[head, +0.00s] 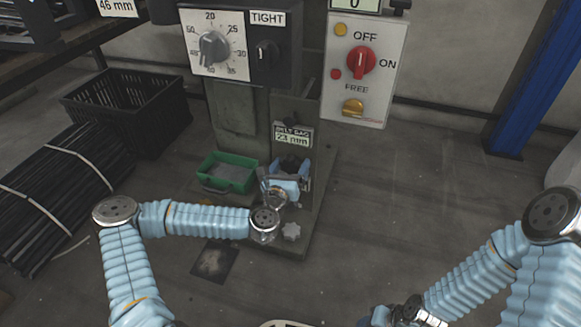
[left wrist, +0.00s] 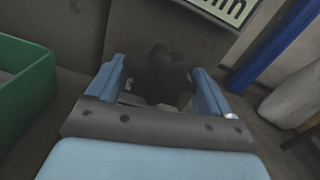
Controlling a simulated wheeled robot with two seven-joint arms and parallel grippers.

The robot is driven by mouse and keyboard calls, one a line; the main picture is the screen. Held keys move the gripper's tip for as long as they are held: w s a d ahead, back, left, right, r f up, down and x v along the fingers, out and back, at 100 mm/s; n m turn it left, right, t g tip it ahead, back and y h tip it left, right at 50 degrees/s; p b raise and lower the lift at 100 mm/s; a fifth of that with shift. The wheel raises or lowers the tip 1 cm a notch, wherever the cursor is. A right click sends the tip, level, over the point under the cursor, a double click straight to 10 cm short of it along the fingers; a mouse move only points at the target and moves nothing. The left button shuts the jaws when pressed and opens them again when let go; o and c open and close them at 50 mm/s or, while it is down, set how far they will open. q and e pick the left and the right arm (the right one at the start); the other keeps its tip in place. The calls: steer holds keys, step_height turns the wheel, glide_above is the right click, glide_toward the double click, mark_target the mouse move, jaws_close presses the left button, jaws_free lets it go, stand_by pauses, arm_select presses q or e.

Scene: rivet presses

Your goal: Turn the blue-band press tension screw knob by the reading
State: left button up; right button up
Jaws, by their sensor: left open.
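The press (head: 235,115) stands in the middle of the head view. Its tag (head: 292,134) reads 23 mm, with a line above that looks like "BELT BAG". My left gripper (head: 290,168) is below the tag at the press's lower front. In the left wrist view its open fingers (left wrist: 160,84) stand on either side of a dark, knob-like part (left wrist: 161,75); I cannot tell if they touch it. A blue band does not show clearly.
A numbered dial (head: 213,48) and a black TIGHT knob (head: 265,55) are above. A switch panel (head: 345,95) has a red knob (head: 361,62). A green tray (head: 229,172) sits left of my gripper; it also shows in the left wrist view (left wrist: 25,85). Floor at right is clear.

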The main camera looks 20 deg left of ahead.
arm_select(q)
steer(key=c, duration=1)
steer(key=shift+o, duration=0.2)
steer(key=shift+m, duration=0.3)
